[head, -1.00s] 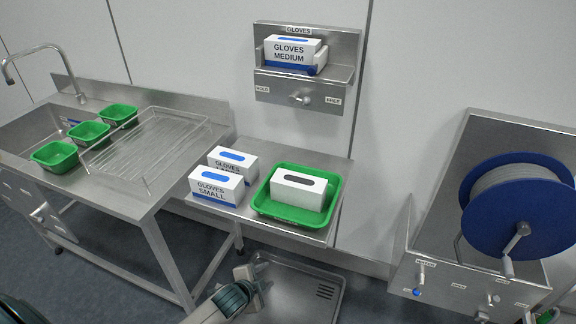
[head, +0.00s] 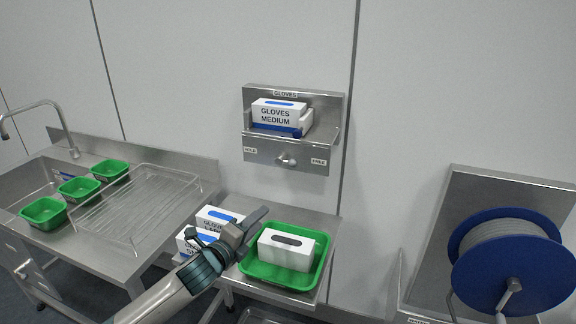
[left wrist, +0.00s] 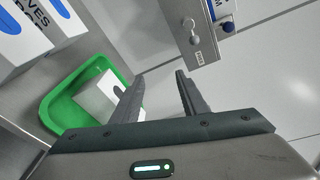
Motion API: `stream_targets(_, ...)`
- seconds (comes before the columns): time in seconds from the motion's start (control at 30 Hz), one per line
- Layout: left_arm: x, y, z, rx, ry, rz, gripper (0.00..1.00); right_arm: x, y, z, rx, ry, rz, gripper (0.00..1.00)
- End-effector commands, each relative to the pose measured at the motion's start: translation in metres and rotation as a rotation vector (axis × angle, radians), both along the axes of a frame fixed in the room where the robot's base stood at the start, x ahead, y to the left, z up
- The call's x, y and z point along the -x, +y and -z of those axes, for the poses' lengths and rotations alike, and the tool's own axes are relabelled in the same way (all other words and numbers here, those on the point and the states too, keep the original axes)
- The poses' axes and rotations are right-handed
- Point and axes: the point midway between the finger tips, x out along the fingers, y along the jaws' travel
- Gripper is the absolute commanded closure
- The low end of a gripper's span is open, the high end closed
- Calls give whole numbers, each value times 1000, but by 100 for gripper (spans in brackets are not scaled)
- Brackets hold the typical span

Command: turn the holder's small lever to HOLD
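The glove holder (head: 250,115) is a steel wall bracket with a box marked GLOVES MEDIUM (head: 277,115) in it. Its small lever (head: 285,160) sits on the front plate between a HOLD label at left and a FREE label at right. In the left wrist view the lever (left wrist: 191,31) appears to point toward the FREE label (left wrist: 200,57). My left gripper (head: 255,222) is below the holder, over the shelf, apart from the lever. Its two fingers stand apart with nothing between them, as the left wrist view (left wrist: 159,80) shows. My right gripper is out of view.
A green tray (head: 322,262) with a white box (head: 286,250) is on the shelf beside my left gripper. Glove boxes (head: 215,218) stand at its left, partly hidden by my arm. A blue reel (head: 470,255) is at right. The wall below the holder is clear.

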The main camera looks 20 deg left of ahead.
Motion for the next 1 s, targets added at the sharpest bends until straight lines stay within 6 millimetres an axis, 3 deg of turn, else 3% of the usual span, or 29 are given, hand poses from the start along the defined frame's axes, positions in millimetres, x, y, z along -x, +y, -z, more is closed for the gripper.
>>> stream_targets(0.03,-9,3,-27,-73,-58,25,60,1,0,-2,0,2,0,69)
stream_targets(0.1,-15,4,-51,-154,-115,53,60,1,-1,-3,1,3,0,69)
stream_targets(0.23,-21,6,-73,-236,-173,78,60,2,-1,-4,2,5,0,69)
stream_targets(0.73,-24,5,-78,-249,-183,81,60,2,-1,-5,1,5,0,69)
stream_targets(1.0,-46,0,-80,-246,-183,80,60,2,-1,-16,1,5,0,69)
